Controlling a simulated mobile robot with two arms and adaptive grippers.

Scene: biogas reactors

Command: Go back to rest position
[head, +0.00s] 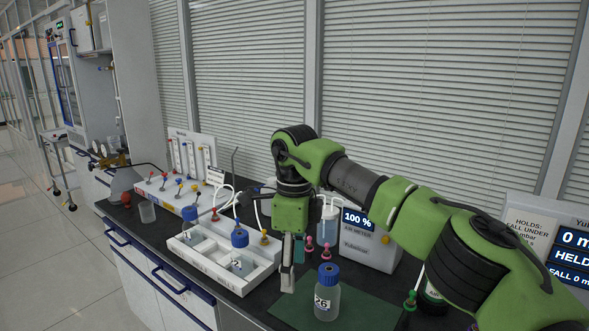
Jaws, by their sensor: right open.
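My right arm, green and black, reaches in from the right. Its right gripper (289,279) points down and is open and empty. It hangs between the white tray (205,266) and a blue-capped bottle (326,302) labelled 26. The bottle stands upright on a dark green mat (372,314), apart from the fingers as far as I can tell. My left gripper is not in view.
Another blue-capped bottle (240,239) stands in the tray. A white rack of coloured valves (165,188) and a beaker (147,211) are at the left. The air meter (372,238) reads 100 % behind my arm. Window blinds close off the back.

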